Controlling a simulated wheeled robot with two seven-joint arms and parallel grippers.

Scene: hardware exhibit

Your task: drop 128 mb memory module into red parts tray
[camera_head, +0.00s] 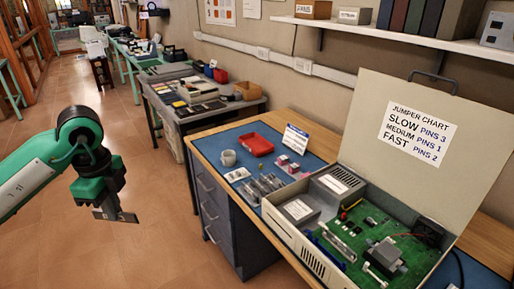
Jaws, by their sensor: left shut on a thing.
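My left gripper (114,214) hangs over the open floor at the left, well left of the workbench. It is shut on a small, thin, dark piece, apparently a memory module; its label cannot be read and the fingers hide much of it. The red parts tray (256,152) sits on the blue mat (224,140) towards the back of the bench, and looks empty. My gripper is apart from the tray, to its left. Several small module-like pieces (265,186) lie on the mat beside the open computer case. My right gripper is not in view.
The open computer case (287,231) with its raised lid (440,110) fills the bench's right side. A mug (228,158), a white dish (238,175), pink blocks (288,166) and a small sign (296,138) stand around the tray. Another loaded table (172,112) stands behind.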

